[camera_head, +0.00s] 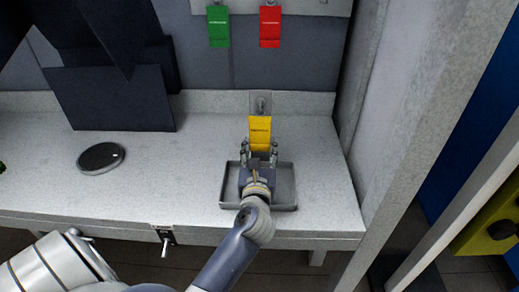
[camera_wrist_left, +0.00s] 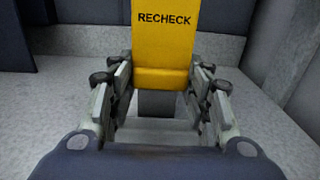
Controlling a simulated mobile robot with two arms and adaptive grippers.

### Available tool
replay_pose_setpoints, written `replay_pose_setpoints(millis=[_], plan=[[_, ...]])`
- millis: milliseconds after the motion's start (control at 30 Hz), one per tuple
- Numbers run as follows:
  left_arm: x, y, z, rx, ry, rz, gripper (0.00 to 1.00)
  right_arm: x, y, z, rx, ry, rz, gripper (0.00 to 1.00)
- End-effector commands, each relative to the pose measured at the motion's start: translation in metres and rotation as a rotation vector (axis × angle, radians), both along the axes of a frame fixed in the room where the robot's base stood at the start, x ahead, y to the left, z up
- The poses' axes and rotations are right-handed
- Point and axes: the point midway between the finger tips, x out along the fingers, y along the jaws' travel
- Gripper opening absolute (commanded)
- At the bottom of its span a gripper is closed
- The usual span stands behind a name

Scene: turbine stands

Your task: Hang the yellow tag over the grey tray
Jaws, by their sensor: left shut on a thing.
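The yellow tag (camera_head: 260,128) is upright above the back edge of the grey tray, in front of a small metal plate with a hook (camera_head: 262,104). In the left wrist view the tag (camera_wrist_left: 166,35) reads RECHECK. My left gripper (camera_head: 259,156) is shut on the lower part of the tag, with a finger on each side; it also shows in the left wrist view (camera_wrist_left: 160,85). Whether the tag's top is on the hook cannot be told. The grey tray (camera_head: 287,186) lies on the bench under my left gripper, which hides its middle. My right gripper is not in view.
A green tag (camera_head: 219,28) and a red tag (camera_head: 270,28) hang on the upper rail. A round dark disc (camera_head: 101,157) lies on the bench at left. Dark panels (camera_head: 110,90) stand at the back left. A wall (camera_head: 400,100) bounds the right. The bench between disc and tray is clear.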

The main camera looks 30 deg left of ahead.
Motion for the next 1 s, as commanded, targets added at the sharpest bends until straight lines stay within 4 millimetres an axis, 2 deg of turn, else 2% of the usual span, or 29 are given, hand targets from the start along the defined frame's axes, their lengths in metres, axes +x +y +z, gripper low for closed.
replay_pose_setpoints(millis=[467,500,567,600,833,900,1000], plan=[[0.0023,0.0013,-0.0005,0.000,0.000,0.000,0.02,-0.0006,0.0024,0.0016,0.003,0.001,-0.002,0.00],[0.0023,0.0013,-0.0005,0.000,0.000,0.000,0.52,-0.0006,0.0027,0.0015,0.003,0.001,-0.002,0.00],[0.0023,0.0013,-0.0005,0.000,0.000,0.000,0.66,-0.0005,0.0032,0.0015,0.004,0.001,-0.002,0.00],[0.0023,0.0013,-0.0005,0.000,0.000,0.000,0.69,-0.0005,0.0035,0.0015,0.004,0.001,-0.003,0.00],[0.0022,0.0012,-0.0005,0.001,0.001,0.000,0.69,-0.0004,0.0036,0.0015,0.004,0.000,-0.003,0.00],[0.0022,0.0012,-0.0007,0.000,0.001,0.000,0.75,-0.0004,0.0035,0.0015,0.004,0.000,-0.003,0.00],[0.0022,0.0012,-0.0007,0.000,0.001,0.000,0.75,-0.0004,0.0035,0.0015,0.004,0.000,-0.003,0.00]])
